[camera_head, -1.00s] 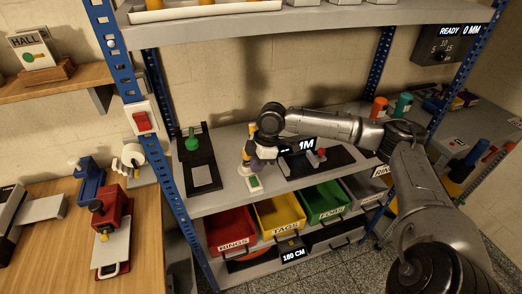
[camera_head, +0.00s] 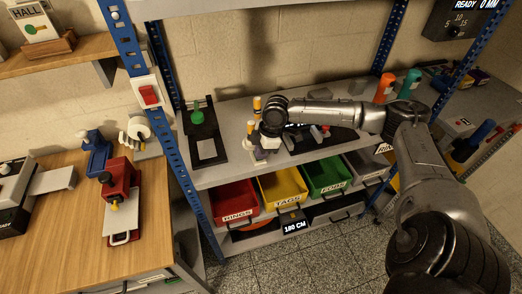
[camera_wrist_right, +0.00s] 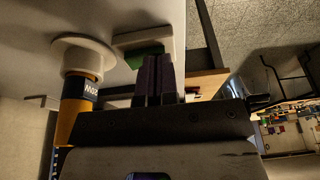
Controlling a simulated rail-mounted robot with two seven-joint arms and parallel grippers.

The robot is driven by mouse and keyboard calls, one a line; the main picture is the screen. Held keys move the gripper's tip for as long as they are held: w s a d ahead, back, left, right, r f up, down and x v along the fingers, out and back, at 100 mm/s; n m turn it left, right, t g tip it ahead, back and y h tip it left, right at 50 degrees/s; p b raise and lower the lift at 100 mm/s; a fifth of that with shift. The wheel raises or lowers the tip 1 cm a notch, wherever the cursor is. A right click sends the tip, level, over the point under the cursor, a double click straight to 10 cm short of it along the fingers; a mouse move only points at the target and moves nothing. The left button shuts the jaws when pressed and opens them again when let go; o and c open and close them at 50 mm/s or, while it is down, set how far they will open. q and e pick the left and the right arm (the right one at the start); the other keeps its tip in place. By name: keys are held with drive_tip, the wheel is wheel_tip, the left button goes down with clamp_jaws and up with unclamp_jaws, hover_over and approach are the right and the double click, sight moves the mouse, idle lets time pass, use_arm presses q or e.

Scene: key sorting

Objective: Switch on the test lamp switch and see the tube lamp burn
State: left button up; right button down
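A small white switch box with a green rocker (camera_wrist_right: 146,55) shows in the right wrist view; I take it for the test lamp switch. In the head view its pale box (camera_head: 260,156) stands at the shelf's front edge, its rocker hidden. Beside it, a yellow tube (camera_wrist_right: 72,112) with a dark printed band and round white base looks like the tube lamp. I cannot tell whether it glows. My right gripper (camera_wrist_right: 159,62) has its dark fingers close together, seemingly shut and empty, right at the green rocker. Contact is unclear. My left gripper is out of view.
A red rocker switch (camera_head: 149,95) sits on the blue post. A green-knobbed device (camera_head: 205,140) stands left on the grey shelf. Red (camera_head: 236,198), yellow (camera_head: 284,186) and green (camera_head: 328,174) bins hang below. The wooden bench (camera_head: 60,225) holds a red tool (camera_head: 120,180).

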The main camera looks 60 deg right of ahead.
drive_tip(key=shift+f, duration=0.1)
drive_tip(key=shift+d, duration=0.1)
drive_tip(key=shift+w+d+r+p, duration=0.3)
drive_tip(key=shift+w+p, duration=0.1)
drive_tip(key=shift+p, duration=0.1)
drive_tip(key=shift+w+d, duration=0.1)
idle(0.4)
